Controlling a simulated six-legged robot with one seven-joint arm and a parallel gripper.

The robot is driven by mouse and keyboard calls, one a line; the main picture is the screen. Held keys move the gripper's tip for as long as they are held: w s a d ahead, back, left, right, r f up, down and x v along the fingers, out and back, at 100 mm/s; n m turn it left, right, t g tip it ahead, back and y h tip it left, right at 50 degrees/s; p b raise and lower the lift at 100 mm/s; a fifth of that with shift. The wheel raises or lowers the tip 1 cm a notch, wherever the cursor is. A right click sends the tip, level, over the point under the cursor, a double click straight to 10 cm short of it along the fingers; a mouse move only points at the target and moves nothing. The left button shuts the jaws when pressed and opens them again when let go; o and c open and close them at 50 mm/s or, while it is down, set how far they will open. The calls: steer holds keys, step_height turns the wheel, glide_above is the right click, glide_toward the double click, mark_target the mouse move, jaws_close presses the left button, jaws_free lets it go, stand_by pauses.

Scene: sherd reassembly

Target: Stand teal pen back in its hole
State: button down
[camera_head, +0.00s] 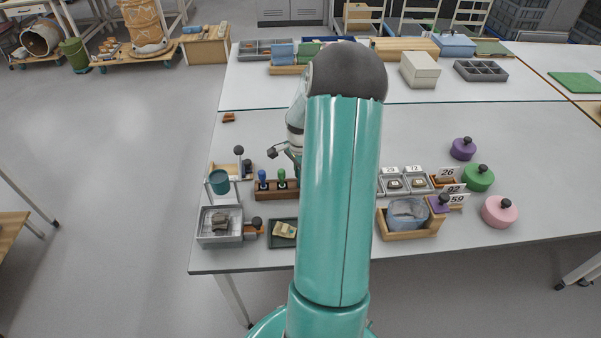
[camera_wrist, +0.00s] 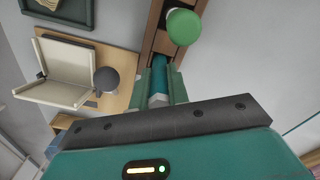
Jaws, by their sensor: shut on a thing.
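My gripper (camera_wrist: 160,88) shows in the wrist view with its two fingers shut on the teal pen (camera_wrist: 161,66). The teal pen shows only as a short teal piece between the fingers, and its lower end is hidden. Just beyond it lies the wooden pen rack (camera_wrist: 152,32), with a green-topped pen (camera_wrist: 183,27) standing in it. I cannot tell whether the teal pen is in a hole. In the head view the rack (camera_head: 263,196) holds a blue-topped pen (camera_head: 262,176) and a green-topped pen (camera_head: 282,178). My arm hides the rack's right end and the held pen.
A pale tray (camera_wrist: 62,80) on a wooden base with a dark round knob (camera_wrist: 105,79) stands left of my gripper in the wrist view. In the head view, a grey tray (camera_head: 219,238) and a teal cup (camera_head: 219,183) sit near the rack. Bare tabletop lies behind.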

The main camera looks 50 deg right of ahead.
steer(key=c, duration=1.3)
jaws_free()
steer(key=shift+r, duration=0.15)
step_height(320, 180, up, 14)
steer(key=shift+f, duration=0.2)
